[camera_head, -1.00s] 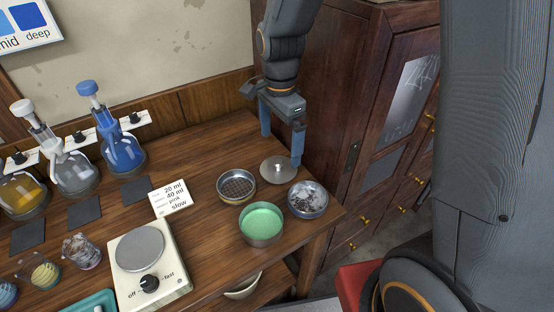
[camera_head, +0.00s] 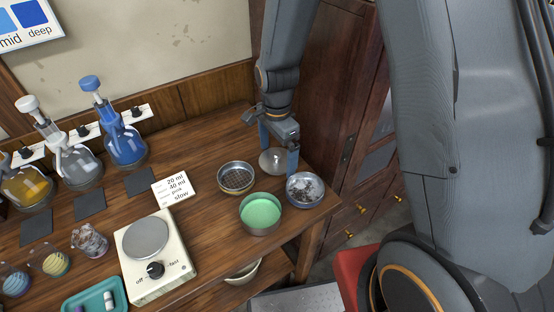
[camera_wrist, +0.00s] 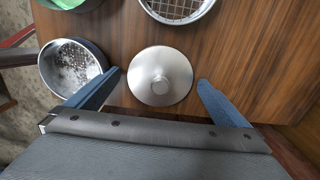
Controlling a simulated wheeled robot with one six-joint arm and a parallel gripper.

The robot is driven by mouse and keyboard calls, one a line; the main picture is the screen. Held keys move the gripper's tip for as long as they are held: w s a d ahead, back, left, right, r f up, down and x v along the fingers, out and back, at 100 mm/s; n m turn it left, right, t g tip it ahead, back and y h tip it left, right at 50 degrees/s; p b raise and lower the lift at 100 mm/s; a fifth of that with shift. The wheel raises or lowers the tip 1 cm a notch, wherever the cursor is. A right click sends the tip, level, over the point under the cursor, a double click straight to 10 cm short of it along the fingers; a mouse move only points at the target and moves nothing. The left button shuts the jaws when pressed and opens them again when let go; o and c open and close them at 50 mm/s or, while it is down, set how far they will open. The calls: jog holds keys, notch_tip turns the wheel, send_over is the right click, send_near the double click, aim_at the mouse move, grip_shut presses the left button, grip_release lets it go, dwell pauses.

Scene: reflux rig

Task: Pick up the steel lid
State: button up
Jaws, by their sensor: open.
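The steel lid (camera_head: 272,162) is a round silver disc with a small knob on top, lying on the wooden bench near its right end. In the wrist view the lid (camera_wrist: 160,76) sits centred ahead of my jaws, with its knob in the middle. My gripper (camera_head: 278,168) is open, pointing down over the lid, with one blue finger on each side of it. In the wrist view my gripper (camera_wrist: 158,92) has its fingertips apart at the left and right of the lid. The jaws hold nothing.
A metal bowl with grey bits (camera_head: 305,189) stands close to the lid. A mesh-bottomed dish (camera_head: 236,177) and a tin of green stuff (camera_head: 260,214) stand nearby. A hotplate (camera_head: 155,258) and a white card (camera_head: 174,188) are further left. A wooden cabinet (camera_head: 325,100) stands beyond the bench end.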

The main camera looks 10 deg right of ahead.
aim_at(277, 153)
jog(key=shift+c, duration=0.3)
jog(key=c, duration=1)
jog(key=shift+r, duration=0.15)
notch_tip(277, 153, up, 10)
jog(key=shift+f+b, duration=0.1)
jog(key=shift+b, duration=1.05)
jog(key=shift+r+p, duration=1.95)
jog(key=shift+r, duration=0.05)
jog(key=shift+s, duration=0.1)
